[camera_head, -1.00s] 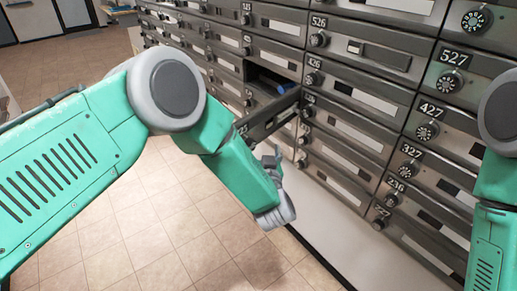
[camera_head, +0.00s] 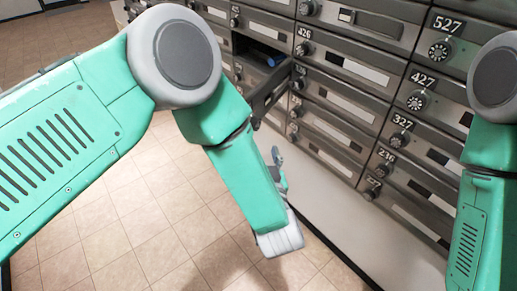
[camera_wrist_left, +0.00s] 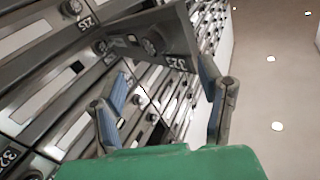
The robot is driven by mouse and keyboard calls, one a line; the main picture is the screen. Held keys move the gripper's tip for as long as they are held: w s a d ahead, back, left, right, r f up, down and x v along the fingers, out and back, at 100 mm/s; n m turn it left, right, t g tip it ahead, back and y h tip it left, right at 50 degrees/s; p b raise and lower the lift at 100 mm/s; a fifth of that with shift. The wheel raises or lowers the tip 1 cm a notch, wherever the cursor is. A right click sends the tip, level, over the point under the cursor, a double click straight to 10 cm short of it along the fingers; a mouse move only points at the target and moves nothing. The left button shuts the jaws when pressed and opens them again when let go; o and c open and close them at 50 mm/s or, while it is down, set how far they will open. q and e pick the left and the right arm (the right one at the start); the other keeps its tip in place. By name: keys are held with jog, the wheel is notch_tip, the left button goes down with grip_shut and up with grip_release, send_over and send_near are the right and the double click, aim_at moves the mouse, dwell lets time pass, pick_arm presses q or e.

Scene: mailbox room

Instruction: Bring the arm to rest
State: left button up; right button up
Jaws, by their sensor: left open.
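My left arm (camera_head: 217,130) is green with grey joints and comes in from the left, bent downward in front of the mailboxes. My left gripper (camera_head: 279,170) is mostly hidden behind its forearm, below the open mailbox door (camera_head: 268,90). In the left wrist view the left gripper (camera_wrist_left: 162,72) has its two blue-padded fingers spread wide, with nothing held. The open door (camera_wrist_left: 150,40) shows beyond and between the fingers; I cannot tell any contact. My right arm (camera_head: 480,180) hangs at the right edge; its gripper is out of view.
The wall of grey numbered mailboxes (camera_head: 345,115) fills the back and right. The open compartment (camera_head: 252,46) holds a blue item (camera_head: 273,61). The tiled floor (camera_head: 130,225) is clear at the lower left.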

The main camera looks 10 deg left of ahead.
pick_arm(q)
jog(key=s+a+f+m+g+h, duration=0.2)
jog(key=s+a+f+g+h, duration=0.15)
jog(key=s+a+f, duration=0.35)
jog(key=s+a+f+m+g+h, duration=0.1)
jog(key=s+a+f+g+h, duration=0.1)
jog(key=s+a+f+g, duration=0.7)
jog(key=s+a+g, duration=0.1)
jog(key=s, duration=0.6)
jog(key=s+a+f+n+g, duration=0.1)
jog(key=s+a+f+g, duration=0.1)
jog(key=s, duration=0.7)
jog(key=a+g, duration=0.1)
jog(key=a, duration=0.1)
jog(key=shift+a+f, duration=0.25)
jog(key=shift+a, duration=0.15)
